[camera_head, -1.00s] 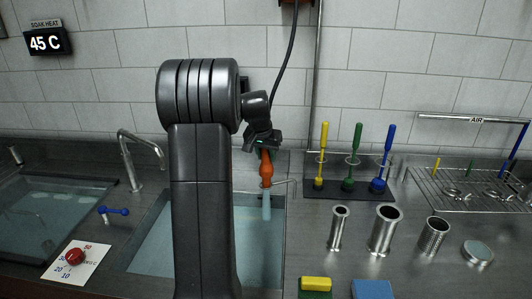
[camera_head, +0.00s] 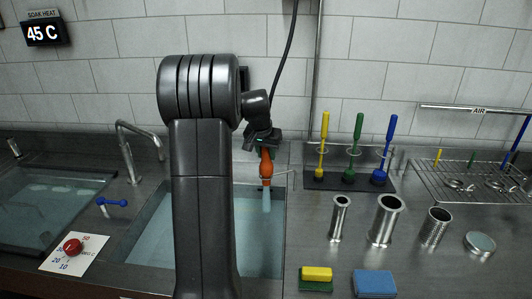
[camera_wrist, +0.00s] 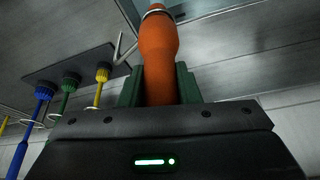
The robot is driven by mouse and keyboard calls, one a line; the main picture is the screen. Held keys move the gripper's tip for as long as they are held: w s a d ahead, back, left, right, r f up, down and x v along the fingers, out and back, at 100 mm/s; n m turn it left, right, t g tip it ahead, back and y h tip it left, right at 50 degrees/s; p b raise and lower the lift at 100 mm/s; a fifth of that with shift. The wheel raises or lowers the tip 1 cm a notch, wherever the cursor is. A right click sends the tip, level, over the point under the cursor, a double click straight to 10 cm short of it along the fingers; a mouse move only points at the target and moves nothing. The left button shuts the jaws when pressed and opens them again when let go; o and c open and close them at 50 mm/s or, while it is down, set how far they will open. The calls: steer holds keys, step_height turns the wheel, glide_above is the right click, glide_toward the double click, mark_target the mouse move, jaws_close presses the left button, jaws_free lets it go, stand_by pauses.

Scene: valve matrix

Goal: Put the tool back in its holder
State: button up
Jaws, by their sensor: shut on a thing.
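The orange-handled tool (camera_head: 266,168) is upright over the right sink basin, with a pale blue lower end or stream below it; I cannot tell which. In the wrist view, the orange tool (camera_wrist: 158,50) has a metal band near the picture's top. My gripper (camera_head: 264,147) is shut on its upper part. The green fingers (camera_wrist: 160,85) stand on both sides of it. A thin bent metal rod (camera_head: 283,174), perhaps the holder, is close beside the tool; I cannot tell whether they touch.
Yellow, green and blue brushes (camera_head: 358,135) stand in a rack to the right. Metal cylinders (camera_head: 385,220), a yellow-green sponge (camera_head: 316,275) and a blue sponge (camera_head: 374,284) are on the counter. A faucet (camera_head: 128,150) stands left of my arm. A dark hose (camera_head: 289,50) hangs behind.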

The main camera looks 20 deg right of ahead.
steer(key=shift+f+b, duration=0.3)
steer(key=shift+f, duration=0.1)
steer(key=o, duration=1.2)
steer(key=b+v, duration=0.1)
steer(key=v, duration=1.2)
steer(key=shift+s+a+r, duration=0.1)
steer(key=shift+s+r, duration=0.05)
steer(key=shift+r, duration=0.2)
steer(key=p+x, duration=0.1)
steer(key=x, duration=1.2)
steer(key=shift+w+f, duration=0.2)
steer(key=shift+f, duration=0.15)
steer(key=shift+r+p, duration=0.25)
steer(key=shift+p, duration=0.05)
steer(key=shift+r, duration=0.1)
